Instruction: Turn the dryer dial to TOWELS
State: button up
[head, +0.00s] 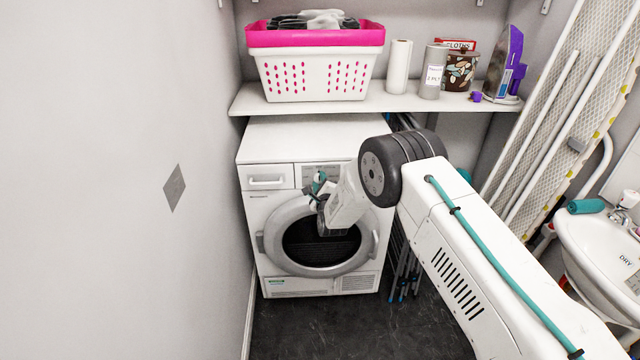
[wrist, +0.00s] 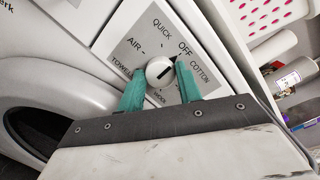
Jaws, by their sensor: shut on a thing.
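The white round dial (wrist: 160,71) sits on the dryer's grey label panel (wrist: 128,47) in the wrist view. TOWELS lies left of the dial. The dial's dark mark points up and right, roughly toward OFF. My gripper (wrist: 161,74) has its two teal fingers on opposite sides of the dial, shut on it. In the head view my gripper (head: 318,187) is at the upper front of the white dryer (head: 268,205), covering most of the dial area.
A shelf (head: 420,103) above the dryer holds a pink-rimmed basket (head: 315,78), a paper roll (head: 399,67), tins and a purple iron (head: 507,65). A wall (head: 120,200) is close on the left. An ironing board (head: 570,110) and sink (head: 600,240) stand right.

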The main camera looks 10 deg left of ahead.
jog(key=n, duration=0.3)
jog(key=shift+n+g, duration=0.3)
jog(key=n, duration=0.3)
jog(key=shift+a+n+h, duration=0.1)
jog(key=shift+n+h, duration=0.2)
jog(key=n, duration=0.3)
jog(key=shift+s+f+h, duration=0.1)
jog(key=shift+h, duration=0.2)
jog(key=n, duration=0.3)
jog(key=shift+g+h, duration=0.3)
jog(key=n, duration=0.6)
jog(key=shift+f+h, duration=0.1)
jog(key=shift+h, duration=0.3)
jog(key=n+h, duration=0.1)
jog(key=n, duration=0.4)
jog(key=shift+t, duration=0.4)
jog(key=o, duration=1)
